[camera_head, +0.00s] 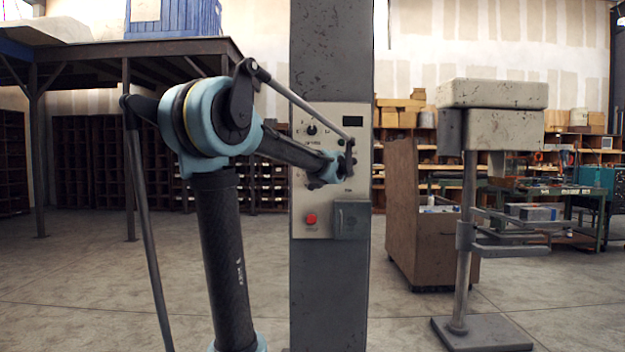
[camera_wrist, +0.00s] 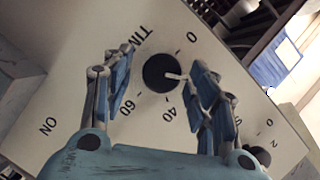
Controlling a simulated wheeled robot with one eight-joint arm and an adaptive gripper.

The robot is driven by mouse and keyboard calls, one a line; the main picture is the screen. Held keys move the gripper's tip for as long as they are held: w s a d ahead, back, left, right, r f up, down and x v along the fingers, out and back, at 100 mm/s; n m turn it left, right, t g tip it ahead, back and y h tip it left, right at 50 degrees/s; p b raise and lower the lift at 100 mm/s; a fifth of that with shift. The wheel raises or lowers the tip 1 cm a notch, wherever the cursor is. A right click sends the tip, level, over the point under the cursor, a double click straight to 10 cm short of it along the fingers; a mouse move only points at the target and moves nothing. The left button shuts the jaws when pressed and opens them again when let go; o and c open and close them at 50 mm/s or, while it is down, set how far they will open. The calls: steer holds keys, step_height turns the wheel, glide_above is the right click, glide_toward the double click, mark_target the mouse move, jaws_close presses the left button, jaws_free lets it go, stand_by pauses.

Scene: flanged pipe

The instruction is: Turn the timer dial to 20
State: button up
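The timer dial (camera_wrist: 158,72) is a round black knob on a pale control panel (camera_wrist: 75,75), with the letters "TIM" beside it in the wrist view. Its white pointer points right, between the marks 0 and 40, towards my right-hand finger. The marks 0, 40 and 60 are readable; the spot between 0 and 40 is covered by that finger. My gripper (camera_wrist: 161,60) is open, with a finger on either side of the dial. The right-hand finger is close to the pointer; contact cannot be told. In the head view my gripper (camera_head: 345,165) is at the panel and hides the dial.
The panel is on a grey column (camera_head: 331,60). A second knob (camera_wrist: 258,155) is at lower right in the wrist view.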

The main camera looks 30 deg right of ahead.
steer(key=v, duration=1.2)
steer(key=shift+f, duration=0.1)
steer(key=shift+w+a, duration=0.1)
stand_by(0.3)
